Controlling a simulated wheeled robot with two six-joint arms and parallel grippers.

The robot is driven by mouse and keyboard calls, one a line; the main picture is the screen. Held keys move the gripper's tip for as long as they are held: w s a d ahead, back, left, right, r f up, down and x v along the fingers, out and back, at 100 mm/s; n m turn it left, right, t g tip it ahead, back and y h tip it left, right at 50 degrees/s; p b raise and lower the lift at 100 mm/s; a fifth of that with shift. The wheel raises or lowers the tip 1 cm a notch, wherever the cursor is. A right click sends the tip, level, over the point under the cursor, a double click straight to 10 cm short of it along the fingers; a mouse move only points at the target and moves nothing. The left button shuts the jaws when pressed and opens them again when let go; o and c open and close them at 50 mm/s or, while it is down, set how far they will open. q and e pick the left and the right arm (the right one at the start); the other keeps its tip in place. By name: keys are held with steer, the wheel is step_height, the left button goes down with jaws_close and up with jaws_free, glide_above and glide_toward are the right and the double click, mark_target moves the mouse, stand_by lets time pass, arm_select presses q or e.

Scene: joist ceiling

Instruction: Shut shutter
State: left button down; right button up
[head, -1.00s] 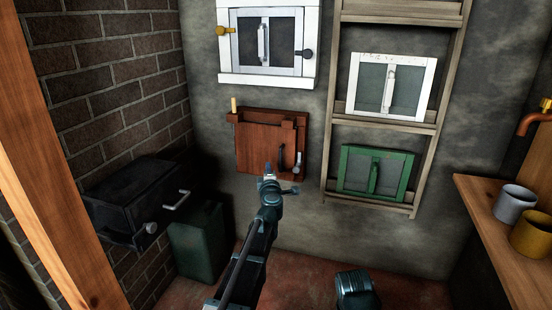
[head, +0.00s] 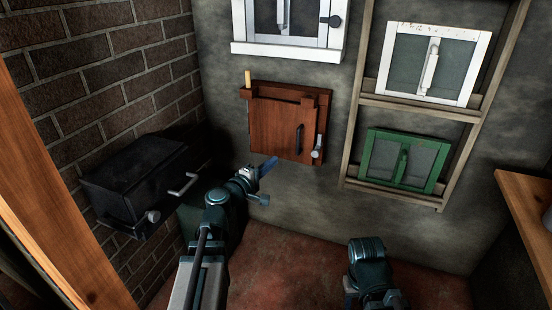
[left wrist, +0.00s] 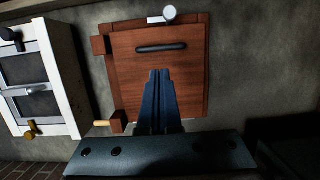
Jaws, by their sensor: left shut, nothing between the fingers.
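The brown wooden shutter (head: 276,125) is on the grey wall, with a dark vertical handle (head: 299,139) toward its right side and a grey latch (head: 318,147) at the lower right of its frame. Its panel looks close to its frame, but I cannot tell whether it is fully flush. My left gripper (head: 270,166) is shut and empty, by the panel's lower edge. In the left wrist view its closed fingertips (left wrist: 159,73) overlap the shutter panel (left wrist: 125,70), short of the handle (left wrist: 160,48); contact is unclear. My right gripper is not visible.
A white-framed window (head: 288,43) is above the shutter. White (head: 389,58) and green (head: 374,157) windows sit in a wooden rack on the right. A black box (head: 135,165) with a handle projects from the brick wall at left. A wooden shelf (head: 525,205) is far right.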

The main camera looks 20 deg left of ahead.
arm_select(q)
steer(key=x, duration=1.2)
steer(key=shift+f, duration=0.1)
steer(key=shift+x, duration=0.8)
steer(key=shift+s, duration=0.65)
glide_toward(298, 143)
steer(key=v, duration=0.6)
steer(key=shift+d+r, duration=0.25)
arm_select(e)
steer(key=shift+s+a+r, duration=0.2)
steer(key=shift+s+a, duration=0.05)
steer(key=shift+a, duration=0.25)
